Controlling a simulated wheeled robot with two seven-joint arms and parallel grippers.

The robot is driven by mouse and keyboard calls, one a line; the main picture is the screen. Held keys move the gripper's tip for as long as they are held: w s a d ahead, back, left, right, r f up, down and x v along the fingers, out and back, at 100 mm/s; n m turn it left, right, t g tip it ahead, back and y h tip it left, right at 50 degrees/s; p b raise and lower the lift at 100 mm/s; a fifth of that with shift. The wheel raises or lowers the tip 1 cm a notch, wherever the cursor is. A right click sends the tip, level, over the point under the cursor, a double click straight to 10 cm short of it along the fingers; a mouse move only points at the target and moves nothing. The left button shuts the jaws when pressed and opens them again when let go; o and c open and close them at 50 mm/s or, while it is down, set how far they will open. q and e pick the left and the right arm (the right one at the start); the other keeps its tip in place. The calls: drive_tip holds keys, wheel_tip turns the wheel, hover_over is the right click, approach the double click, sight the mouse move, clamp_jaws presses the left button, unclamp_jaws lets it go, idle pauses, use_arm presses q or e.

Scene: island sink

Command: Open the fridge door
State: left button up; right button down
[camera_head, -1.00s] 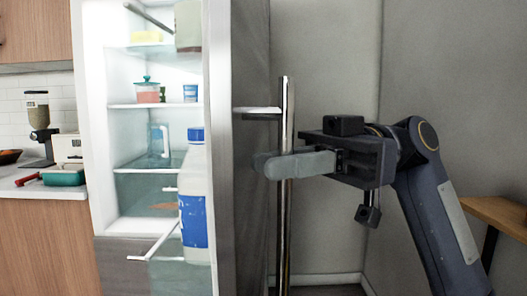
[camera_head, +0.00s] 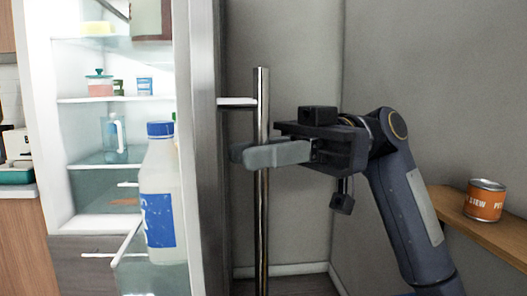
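The fridge (camera_head: 110,154) stands at left with its door (camera_head: 205,150) partly open, and its lit shelves show. The door's inner side carries a white bottle with a blue cap and label (camera_head: 160,205). A tall vertical metal handle (camera_head: 261,220) is on the door's outer face, held by a bracket (camera_head: 236,101). My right gripper (camera_head: 250,154) reaches in from the right at the handle's upper part. Its grey fingers lie on either side of the bar and look closed on it; the near finger covers part of the bar. My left gripper is not in view.
An orange-labelled can (camera_head: 485,200) stands on a wooden shelf (camera_head: 480,231) at right. Grey walls form a corner behind my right arm. A counter edge shows at far left.

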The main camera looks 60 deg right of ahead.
drive_tip(key=c, duration=1.8)
unclamp_jaws()
drive_tip(key=shift+o, duration=0.2)
drive_tip(key=p+v, duration=0.2)
drive_tip(key=v, duration=0.5)
drive_tip(key=shift+s+d, duration=0.2)
drive_tip(key=shift+d, duration=0.15)
